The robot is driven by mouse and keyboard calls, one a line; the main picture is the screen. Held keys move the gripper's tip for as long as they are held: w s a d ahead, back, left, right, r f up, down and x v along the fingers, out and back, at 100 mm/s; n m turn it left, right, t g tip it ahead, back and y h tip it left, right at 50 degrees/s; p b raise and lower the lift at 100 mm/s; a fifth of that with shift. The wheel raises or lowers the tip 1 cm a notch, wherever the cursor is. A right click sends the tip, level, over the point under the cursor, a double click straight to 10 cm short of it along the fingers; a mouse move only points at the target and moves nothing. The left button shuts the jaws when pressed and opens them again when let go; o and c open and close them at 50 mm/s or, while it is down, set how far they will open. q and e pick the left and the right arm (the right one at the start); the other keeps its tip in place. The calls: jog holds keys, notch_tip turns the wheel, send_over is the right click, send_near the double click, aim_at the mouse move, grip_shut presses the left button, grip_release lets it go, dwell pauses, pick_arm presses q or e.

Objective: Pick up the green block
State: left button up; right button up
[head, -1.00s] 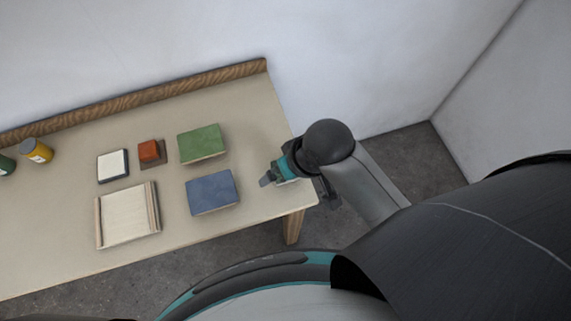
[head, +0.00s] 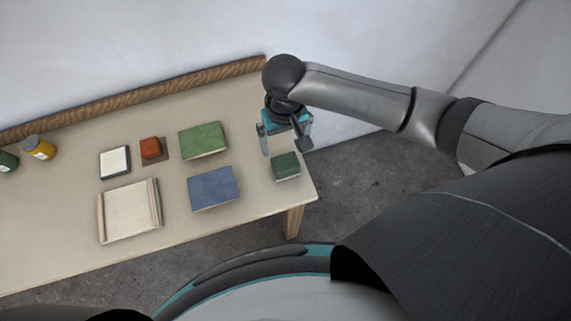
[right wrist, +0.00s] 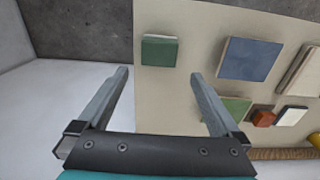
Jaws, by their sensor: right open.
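The small dark green block (head: 286,166) sits on the table near its right end. My right gripper (head: 284,147) is open and empty, just beyond the block on the wall side and pointing down toward the table. In the right wrist view the green block (right wrist: 160,52) lies ahead of the fingertips (right wrist: 160,75), roughly centred between them and apart from both. A larger, flat green piece (head: 203,141) lies further left on the table; it shows partly behind a finger in the wrist view (right wrist: 237,106). My left gripper is not in view.
A blue flat piece (head: 213,189) lies left of the green block. Further left are a red block (head: 150,148) on a dark square, a white piece (head: 115,162), a pale tray (head: 101,224) and two jars. A wooden rail (head: 170,90) edges the table along the wall.

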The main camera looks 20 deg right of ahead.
aim_at(286, 162)
notch_tip(286, 162, down, 7)
jog(key=shift+b, duration=0.35)
jog(key=shift+w+f+b, duration=0.15)
jog(key=shift+f+b, duration=0.2)
jog(key=shift+f, duration=2.35)
jog(key=shift+d, duration=0.1)
jog(key=c, duration=1.1)
